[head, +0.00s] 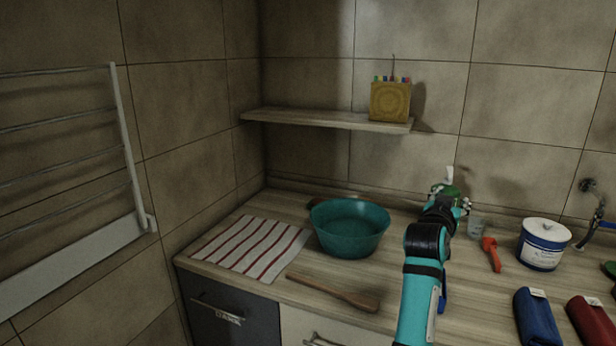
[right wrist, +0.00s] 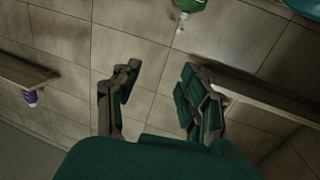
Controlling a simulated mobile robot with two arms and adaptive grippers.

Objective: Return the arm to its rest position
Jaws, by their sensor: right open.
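My right arm reaches up over the counter from the bottom of the head view. Its gripper (head: 447,200) is at the far end, to the right of the teal basin (head: 350,228) and apart from it. A green bottle with a white top (head: 448,186) shows just behind the gripper, partly hidden by it. In the right wrist view my right gripper (right wrist: 158,95) is open, with nothing between its fingers. The green bottle (right wrist: 187,12) shows there beyond the fingertips. My left gripper is in neither view.
On the counter lie a striped cloth (head: 252,248), a wooden spatula (head: 335,291) and a red tool (head: 491,254). A white and blue tub (head: 543,245), a clear glass (head: 475,227), and blue (head: 538,317) and red (head: 592,320) bundles stand or lie to the right. A shelf (head: 325,119) holds a yellow box (head: 390,101).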

